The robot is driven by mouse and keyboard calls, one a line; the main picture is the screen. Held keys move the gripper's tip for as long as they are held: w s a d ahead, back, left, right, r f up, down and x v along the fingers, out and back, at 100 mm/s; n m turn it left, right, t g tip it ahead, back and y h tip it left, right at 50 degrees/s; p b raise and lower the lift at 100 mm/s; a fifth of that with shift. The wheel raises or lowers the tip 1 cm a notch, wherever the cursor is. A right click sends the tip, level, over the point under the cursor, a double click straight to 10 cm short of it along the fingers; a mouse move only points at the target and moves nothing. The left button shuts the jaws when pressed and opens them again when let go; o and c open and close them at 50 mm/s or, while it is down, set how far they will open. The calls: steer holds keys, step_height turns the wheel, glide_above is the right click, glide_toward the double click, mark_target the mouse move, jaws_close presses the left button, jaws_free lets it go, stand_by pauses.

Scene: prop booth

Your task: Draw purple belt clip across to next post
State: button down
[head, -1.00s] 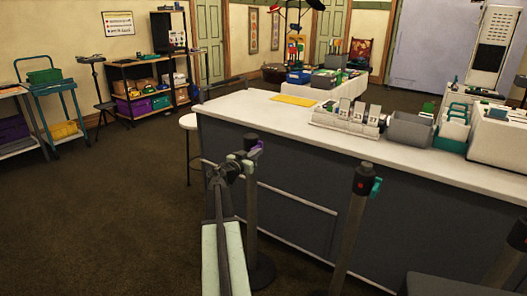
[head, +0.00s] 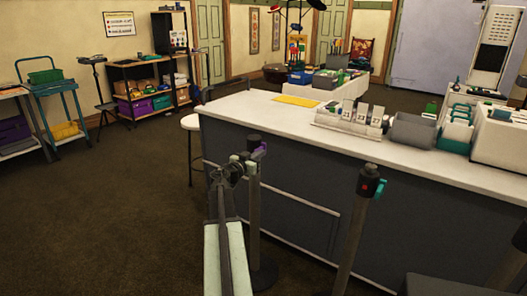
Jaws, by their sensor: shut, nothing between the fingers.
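The purple belt clip (head: 260,149) sits at the head of the nearer-left post (head: 254,205), on its right side. My gripper (head: 245,158) is at the left of that post's head, close to the clip. Its fingers are small and partly merge with the post head; they are shut with nothing seen between them. Whether they touch the post cannot be told. The second post (head: 352,235) stands to the right, upright, with a black head (head: 368,177), a red mark and a teal clip (head: 380,188). No belt is seen stretched between the two posts.
A long counter (head: 300,165) with a white top stands right behind both posts. Trays and card holders (head: 350,120) sit on it. A white stool (head: 190,122) is at its left end. A dark flat surface (head: 445,287) is at the lower right. The carpet at left is open.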

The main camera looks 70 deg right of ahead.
steer(key=shift+s+d+r, duration=0.15)
steer(key=shift+d+r, duration=0.05)
steer(key=shift+d, duration=0.3)
steer(key=shift+s+d+r, duration=0.2)
steer(key=shift+d+r, duration=0.05)
steer(key=shift+d, duration=0.25)
steer(key=shift+s+d+r, duration=0.15)
steer(key=shift+d+r, duration=0.05)
steer(key=shift+d, duration=0.3)
steer(key=c, duration=1.6)
jaws_free()
steer(key=shift+o, duration=1)
steer(key=shift+w+a+f, duration=0.1)
steer(key=shift+a+f, duration=0.15)
steer(key=shift+a, duration=0.35)
steer(key=shift+w+a+f, duration=0.1)
steer(key=shift+a+f, duration=0.1)
steer(key=shift+a, duration=0.4)
steer(key=f+v, duration=0.1)
steer(key=v, duration=0.7)
steer(key=shift+w+a, duration=0.2)
steer(key=shift+a, duration=0.05)
steer(key=shift+f, duration=0.15)
